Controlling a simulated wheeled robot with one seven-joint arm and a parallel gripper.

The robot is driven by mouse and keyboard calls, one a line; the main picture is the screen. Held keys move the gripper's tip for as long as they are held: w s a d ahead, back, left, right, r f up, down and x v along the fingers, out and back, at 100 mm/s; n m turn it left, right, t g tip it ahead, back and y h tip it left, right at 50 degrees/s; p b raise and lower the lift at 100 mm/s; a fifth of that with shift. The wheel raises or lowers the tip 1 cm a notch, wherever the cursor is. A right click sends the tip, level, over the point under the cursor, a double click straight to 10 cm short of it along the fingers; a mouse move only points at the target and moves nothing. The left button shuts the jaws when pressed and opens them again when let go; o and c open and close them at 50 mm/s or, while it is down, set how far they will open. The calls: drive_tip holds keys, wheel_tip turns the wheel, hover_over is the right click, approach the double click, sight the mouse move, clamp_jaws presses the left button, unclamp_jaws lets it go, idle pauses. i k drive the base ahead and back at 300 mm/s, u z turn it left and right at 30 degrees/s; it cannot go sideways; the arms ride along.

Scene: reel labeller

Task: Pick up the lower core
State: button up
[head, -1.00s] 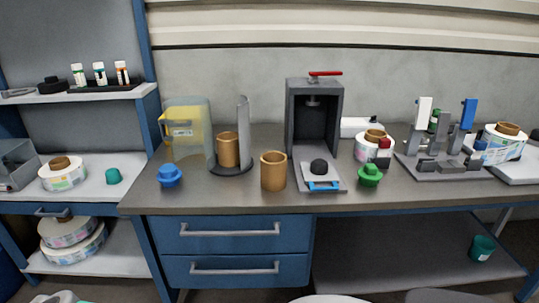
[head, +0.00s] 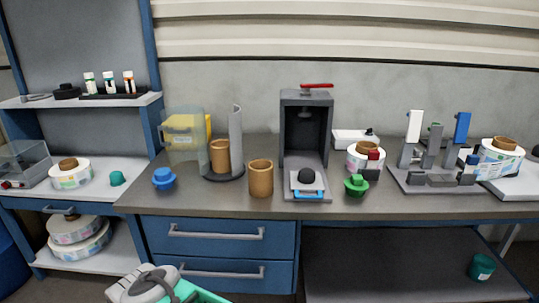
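Two brown cardboard cores stand on the workbench. One core (head: 261,179) stands upright in the open near the bench's front edge, lower in the picture. The other core (head: 220,155) stands a little behind and to the left, on the dark round base of a holder (head: 236,141) with a curved grey upright. I cannot tell from the picture whether anything is inside either core. Part of my arm, grey and teal, shows at the bottom left, below the bench top. My gripper's fingers are not in view, and nothing touches the cores.
A dark press (head: 305,140) with a red lever stands right of the front core. A blue knob (head: 163,178) and a clear guard over a yellow box (head: 184,134) are to the left. A green knob (head: 356,186) and label reels stand right. Bench drawers (head: 218,229) are below.

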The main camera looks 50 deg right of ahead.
sight(220, 153)
drive_tip(key=z, duration=1.1)
drive_tip(key=i, duration=0.25)
drive_tip(key=z, duration=0.05)
